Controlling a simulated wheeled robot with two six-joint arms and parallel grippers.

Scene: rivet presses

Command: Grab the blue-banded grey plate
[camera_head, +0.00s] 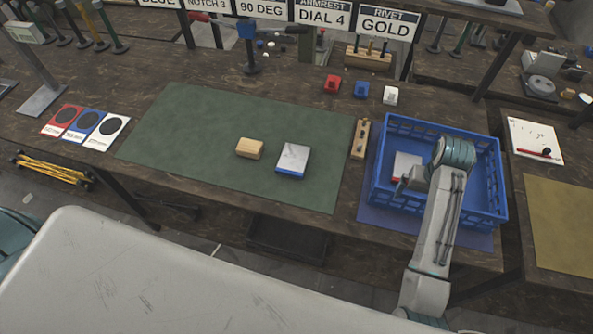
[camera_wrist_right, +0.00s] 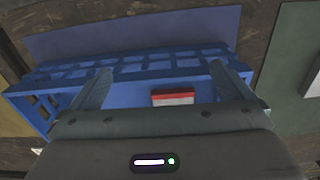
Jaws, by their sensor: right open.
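The blue-banded grey plate (camera_head: 293,158) lies flat on the green mat, its blue band along the near edge. In the right wrist view, a pale piece (camera_wrist_right: 314,84) cut off at the right edge may be this plate. My right gripper (camera_head: 402,186) is open and empty over the blue crate (camera_head: 490,205), well to the right of the plate. A red-banded grey plate (camera_wrist_right: 173,97) lies in the crate, partly hidden by my arm in the head view; in the right wrist view it shows between my fingers (camera_wrist_right: 163,80). My left gripper is out of view.
A wooden block (camera_head: 249,149) lies just left of the plate on the green mat (camera_head: 180,125). A slim wooden holder (camera_head: 360,138) stands between mat and crate. Red, blue and white blocks (camera_head: 361,89) stand behind. The mat's left half is clear.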

